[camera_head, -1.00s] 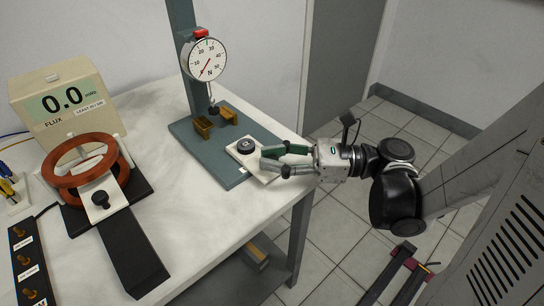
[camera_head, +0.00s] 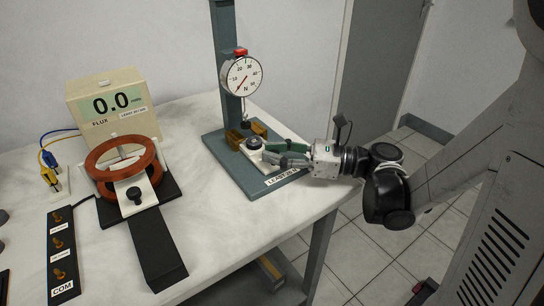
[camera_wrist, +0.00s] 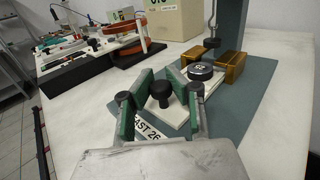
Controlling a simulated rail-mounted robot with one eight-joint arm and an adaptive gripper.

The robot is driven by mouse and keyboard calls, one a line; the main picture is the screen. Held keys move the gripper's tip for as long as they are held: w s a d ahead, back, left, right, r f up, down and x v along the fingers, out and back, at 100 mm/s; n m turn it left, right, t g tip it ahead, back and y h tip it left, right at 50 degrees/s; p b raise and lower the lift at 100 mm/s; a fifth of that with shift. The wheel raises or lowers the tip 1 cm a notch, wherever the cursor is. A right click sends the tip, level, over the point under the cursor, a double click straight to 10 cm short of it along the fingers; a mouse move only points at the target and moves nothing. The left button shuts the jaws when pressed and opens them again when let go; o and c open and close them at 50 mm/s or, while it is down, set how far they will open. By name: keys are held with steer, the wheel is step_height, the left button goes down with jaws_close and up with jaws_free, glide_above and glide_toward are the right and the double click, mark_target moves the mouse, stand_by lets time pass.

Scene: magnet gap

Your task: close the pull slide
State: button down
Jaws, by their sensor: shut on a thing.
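The pull slide is a white plate (camera_head: 246,151) on the teal base of the gauge stand. It carries a black disc (camera_head: 253,143) at its far end and a black knob (camera_wrist: 160,93) at its near end. In the wrist view the disc (camera_wrist: 200,70) lies at the mouth between two brass blocks (camera_wrist: 232,70). My gripper (camera_head: 270,155) reaches in from the right, with green-padded fingers on both sides of the knob, shut on it. In the head view my fingers hide the knob and the slide's near end.
A dial gauge (camera_head: 241,76) hangs on the stand above the brass blocks. At left are a flux meter (camera_head: 112,106), copper coils (camera_head: 122,165) with another knobbed white slide, and a terminal block (camera_head: 62,250). The table between the two rigs is clear.

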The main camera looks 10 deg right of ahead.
steer(key=c, duration=1.5)
jaws_free()
steer(key=shift+c, duration=0.2)
steer(key=shift+d, duration=0.1)
steer(key=v, duration=1.1)
steer(key=shift+s+d, duration=0.2)
steer(key=shift+d, duration=0.15)
